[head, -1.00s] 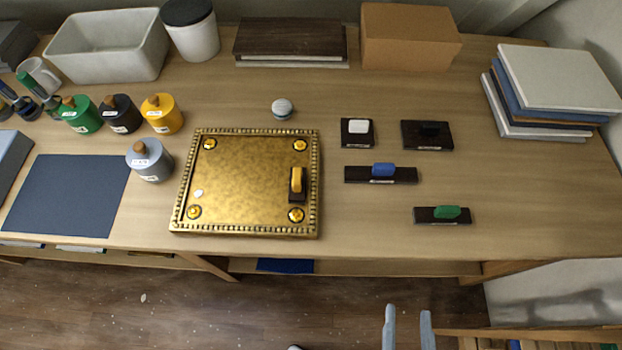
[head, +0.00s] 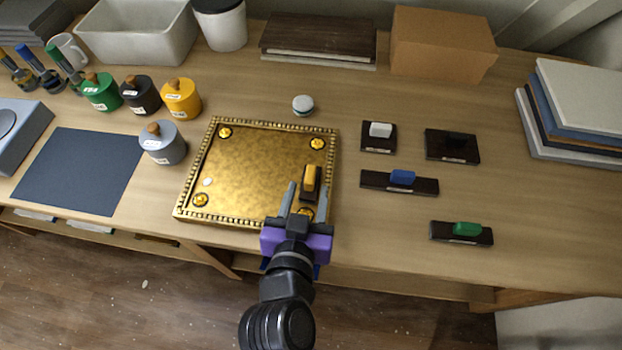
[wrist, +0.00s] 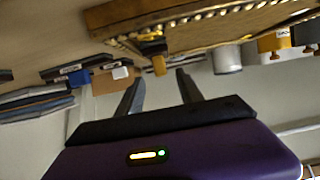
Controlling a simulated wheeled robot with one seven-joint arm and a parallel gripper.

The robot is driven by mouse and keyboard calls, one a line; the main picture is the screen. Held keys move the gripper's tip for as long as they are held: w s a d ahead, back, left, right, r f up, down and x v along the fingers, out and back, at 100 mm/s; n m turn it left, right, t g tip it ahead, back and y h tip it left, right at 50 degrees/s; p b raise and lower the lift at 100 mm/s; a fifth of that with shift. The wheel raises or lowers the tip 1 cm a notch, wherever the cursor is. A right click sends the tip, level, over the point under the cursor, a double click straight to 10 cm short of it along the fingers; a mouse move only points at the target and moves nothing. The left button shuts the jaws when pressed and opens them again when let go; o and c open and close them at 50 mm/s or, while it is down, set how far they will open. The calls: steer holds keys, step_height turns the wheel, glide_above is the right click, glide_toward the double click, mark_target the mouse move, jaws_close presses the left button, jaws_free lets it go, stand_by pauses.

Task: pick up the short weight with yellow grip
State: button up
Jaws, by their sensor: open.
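The short weight with the yellow grip (head: 312,180) stands on the right part of the gilt panel (head: 245,168), its dark base under the grip. My gripper (head: 304,190) is open and reaches over the panel's front right corner, with its fingertips close to the weight in the head view. In the wrist view the yellow grip (wrist: 159,65) shows ahead of my open fingers (wrist: 157,78), with a visible gap. Nothing is between the fingers. My gripper partly hides the panel's front right corner in the head view.
To the right stand weights with white (head: 380,130), black (head: 462,140), blue (head: 402,177) and green (head: 467,229) grips. A small white-topped knob (head: 303,104) sits behind the panel. A grey canister (head: 163,145) stands left of it. The table's front right is clear.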

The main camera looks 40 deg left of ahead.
mark_target(309, 181)
steer(key=p+x, duration=0.1)
steer(key=x, duration=0.4)
steer(key=shift+w+a, duration=0.3)
steer(key=shift+a, duration=0.05)
steer(key=shift+c, duration=0.2)
jaws_close()
